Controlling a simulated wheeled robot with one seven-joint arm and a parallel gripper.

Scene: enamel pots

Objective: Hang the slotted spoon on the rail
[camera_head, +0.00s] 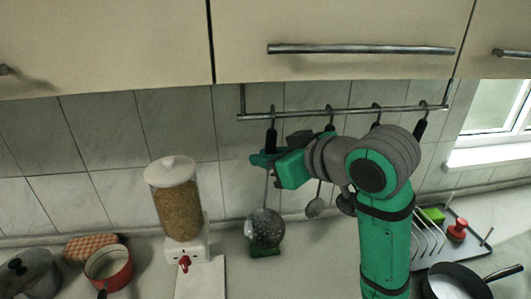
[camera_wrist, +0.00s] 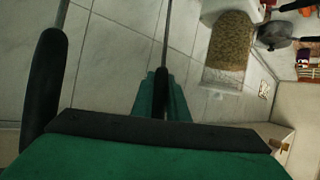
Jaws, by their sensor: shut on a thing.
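The slotted spoon (camera_head: 265,229) has a round perforated metal head and hangs head down at the left end of the rail (camera_head: 300,114). My gripper (camera_head: 268,159) is shut on its black handle, which sticks up above the fingers to the leftmost hook. I cannot tell whether the hook passes through the handle's end. In the wrist view the black handle (camera_wrist: 161,95) is between the green fingers of my gripper (camera_wrist: 164,98), with its thin metal shaft running upward in the picture.
Other utensils with black handles hang to the right; one handle (camera_wrist: 44,85) is close beside my gripper in the wrist view. A grain dispenser (camera_head: 176,205) stands at left. A red pot (camera_head: 108,267), dish rack (camera_head: 440,240) and pan (camera_head: 455,283) are on the counter. Cabinets (camera_head: 340,25) overhang the rail.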

